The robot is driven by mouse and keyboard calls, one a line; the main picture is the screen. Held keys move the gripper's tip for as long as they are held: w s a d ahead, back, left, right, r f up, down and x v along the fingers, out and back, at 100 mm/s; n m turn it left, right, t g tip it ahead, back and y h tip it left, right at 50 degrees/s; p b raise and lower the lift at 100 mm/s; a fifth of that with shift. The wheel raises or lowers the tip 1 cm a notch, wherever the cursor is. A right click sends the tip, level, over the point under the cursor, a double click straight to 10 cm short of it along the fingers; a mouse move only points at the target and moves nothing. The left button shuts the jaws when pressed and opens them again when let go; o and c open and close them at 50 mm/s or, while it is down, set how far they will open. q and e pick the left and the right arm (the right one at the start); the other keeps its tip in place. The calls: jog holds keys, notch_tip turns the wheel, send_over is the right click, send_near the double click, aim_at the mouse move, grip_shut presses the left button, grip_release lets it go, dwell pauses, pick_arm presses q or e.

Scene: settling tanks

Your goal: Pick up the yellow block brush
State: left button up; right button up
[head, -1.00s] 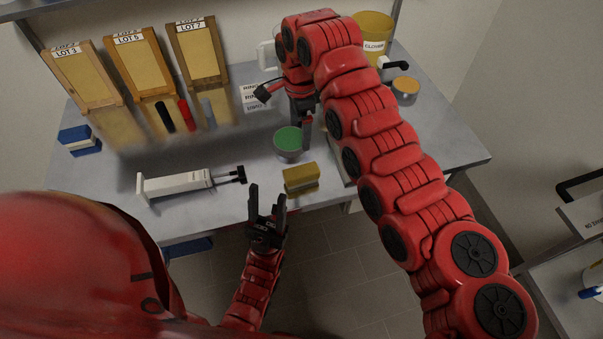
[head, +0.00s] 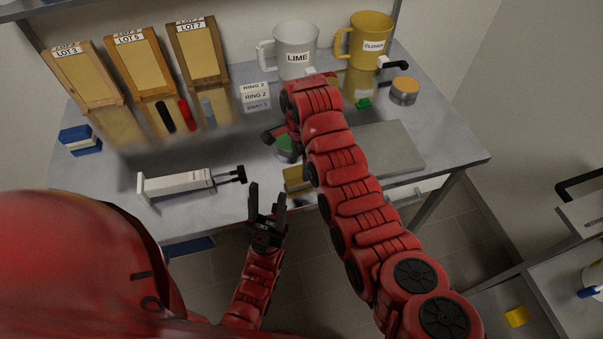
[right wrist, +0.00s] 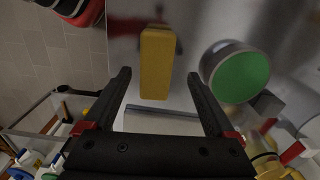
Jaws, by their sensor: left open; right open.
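The yellow block brush (head: 294,181) lies near the front edge of the bench, and my right arm covers part of it in the head view. In the right wrist view the yellow block brush (right wrist: 157,62) lies ahead, between the lines of my right gripper's fingers. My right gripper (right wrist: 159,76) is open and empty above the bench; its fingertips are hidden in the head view. My left gripper (head: 267,194) is open and empty, low in front of the bench edge, left of the brush.
A green-topped tin (right wrist: 240,77) stands close right of the brush in the right wrist view. A white hand pump (head: 177,184) lies left on the bench. A grey plate (head: 390,148) lies right. Jugs (head: 295,50) stand behind.

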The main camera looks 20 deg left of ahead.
aim_at(301, 170)
jog(key=f, duration=0.1)
jog(key=f+p, duration=0.2)
jog(key=shift+s+d+f, duration=0.2)
jog(key=shift+s, duration=0.05)
jog(key=shift+f, duration=0.65)
grip_shut()
jog(key=shift+w+r, duration=0.15)
